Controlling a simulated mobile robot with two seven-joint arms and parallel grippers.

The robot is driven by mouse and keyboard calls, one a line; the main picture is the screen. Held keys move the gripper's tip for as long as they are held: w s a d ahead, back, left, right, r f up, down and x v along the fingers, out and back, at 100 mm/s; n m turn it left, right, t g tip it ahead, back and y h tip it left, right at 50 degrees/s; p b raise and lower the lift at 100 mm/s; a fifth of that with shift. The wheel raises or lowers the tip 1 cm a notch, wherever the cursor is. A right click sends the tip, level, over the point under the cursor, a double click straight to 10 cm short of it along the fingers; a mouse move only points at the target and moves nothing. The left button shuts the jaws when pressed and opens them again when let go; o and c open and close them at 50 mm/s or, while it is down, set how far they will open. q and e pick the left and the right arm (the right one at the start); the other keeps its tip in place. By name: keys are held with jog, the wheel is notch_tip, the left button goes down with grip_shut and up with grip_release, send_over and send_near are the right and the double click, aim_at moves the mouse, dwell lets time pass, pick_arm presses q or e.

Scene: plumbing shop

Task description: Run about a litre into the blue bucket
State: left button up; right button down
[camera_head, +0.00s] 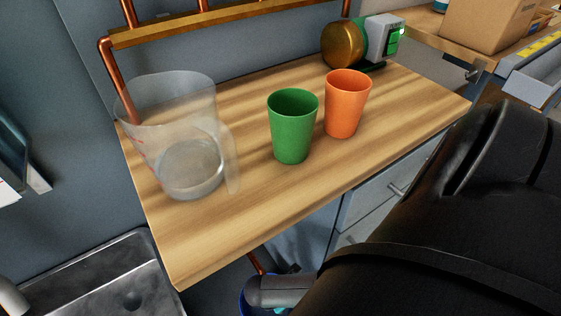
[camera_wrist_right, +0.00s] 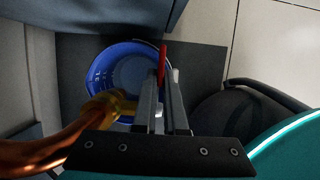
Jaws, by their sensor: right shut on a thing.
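The blue bucket (camera_wrist_right: 98,72) stands on the floor in the right wrist view, below a brass tap (camera_wrist_right: 108,106) on a copper pipe. Its inside looks paler at the bottom; I cannot tell whether that is water. No stream is clearly visible. A sliver of the bucket (camera_head: 243,298) shows at the bottom of the head view, mostly hidden by my right gripper and arm. My right gripper (camera_wrist_right: 163,80) is shut on the tap's red lever (camera_wrist_right: 163,57), which sticks out between its fingers. My left gripper is not in view.
A clear measuring jug (camera_head: 172,130), a green cup (camera_head: 292,130) and an orange cup (camera_head: 346,105) stand on the wooden counter (camera_head: 230,225). A brass-and-green device (camera_head: 365,42) lies at the back. A metal sink (camera_head: 95,280) is at lower left. A dark mat (camera_wrist_right: 205,62) lies under the bucket.

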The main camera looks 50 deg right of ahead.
jog(key=shift+h, duration=0.4)
jog(key=shift+r, duration=0.15)
jog(key=c, duration=1)
grip_release()
jog(key=shift+o, duration=0.2)
jog(key=shift+r, duration=0.1)
